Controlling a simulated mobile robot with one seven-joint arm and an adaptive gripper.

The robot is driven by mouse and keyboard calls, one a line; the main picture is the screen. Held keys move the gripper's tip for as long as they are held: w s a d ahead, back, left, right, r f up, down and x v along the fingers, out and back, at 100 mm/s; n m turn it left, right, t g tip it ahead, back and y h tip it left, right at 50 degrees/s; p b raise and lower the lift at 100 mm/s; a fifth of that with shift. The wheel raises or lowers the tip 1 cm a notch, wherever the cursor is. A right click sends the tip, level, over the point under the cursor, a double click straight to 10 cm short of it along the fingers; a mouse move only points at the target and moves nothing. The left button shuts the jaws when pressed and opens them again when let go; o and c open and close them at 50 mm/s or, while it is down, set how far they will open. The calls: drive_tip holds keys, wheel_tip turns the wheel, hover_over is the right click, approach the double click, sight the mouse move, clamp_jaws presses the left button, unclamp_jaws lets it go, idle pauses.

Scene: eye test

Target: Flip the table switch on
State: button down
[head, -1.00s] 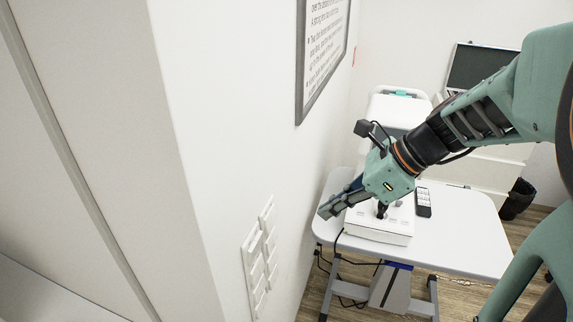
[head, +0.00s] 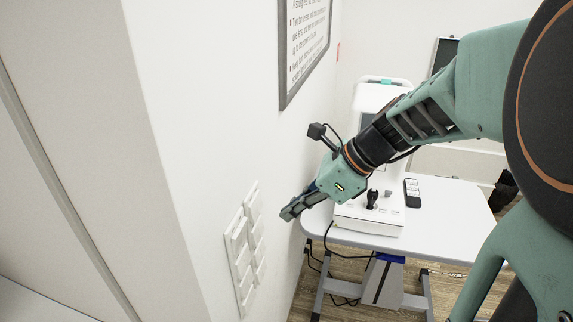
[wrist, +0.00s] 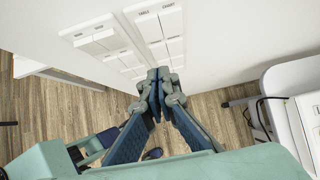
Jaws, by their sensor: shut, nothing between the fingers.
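White switch panels (head: 245,248) with several rocker switches are mounted on the white wall, left of my gripper in the head view. In the wrist view, one panel (wrist: 160,28) is at the top centre and another (wrist: 95,38) is to its left. Small dark labels sit above the switches; the top ones seem to read "TABLE" and "CHART". My gripper (head: 287,213) is shut and empty, with its fingertips a little right of the panels in the head view. In the wrist view, the fingertips (wrist: 158,73) overlap the panel's lower end; I cannot tell whether they touch it.
A white table (head: 455,215) stands behind and right of my gripper. It bears a white device (head: 370,218) with a black joystick, and a dark remote (head: 412,193). A framed text chart (head: 305,45) hangs on the wall. Wooden floor shows below.

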sight(256, 216)
drive_tip(key=shift+w+a+f+b, duration=0.25)
drive_tip(key=shift+w+a+f, duration=0.05)
drive_tip(key=shift+a, duration=0.5)
drive_tip(key=shift+w+a+f+b, duration=0.25)
drive_tip(key=shift+w+a+f, duration=0.1)
drive_tip(key=shift+a, duration=0.45)
drive_tip(key=shift+w+a+f+b, duration=0.25)
drive_tip(key=shift+a+f, duration=0.05)
drive_tip(key=shift+a, duration=0.5)
drive_tip(key=shift+a, duration=0.1)
drive_tip(key=shift+w+a+f, duration=0.1)
drive_tip(key=shift+a+f, duration=0.05)
drive_tip(key=shift+r+p, duration=0.2)
drive_tip(key=shift+p, duration=0.2)
drive_tip(key=shift+r+p, duration=0.7)
drive_tip(key=shift+p, duration=0.05)
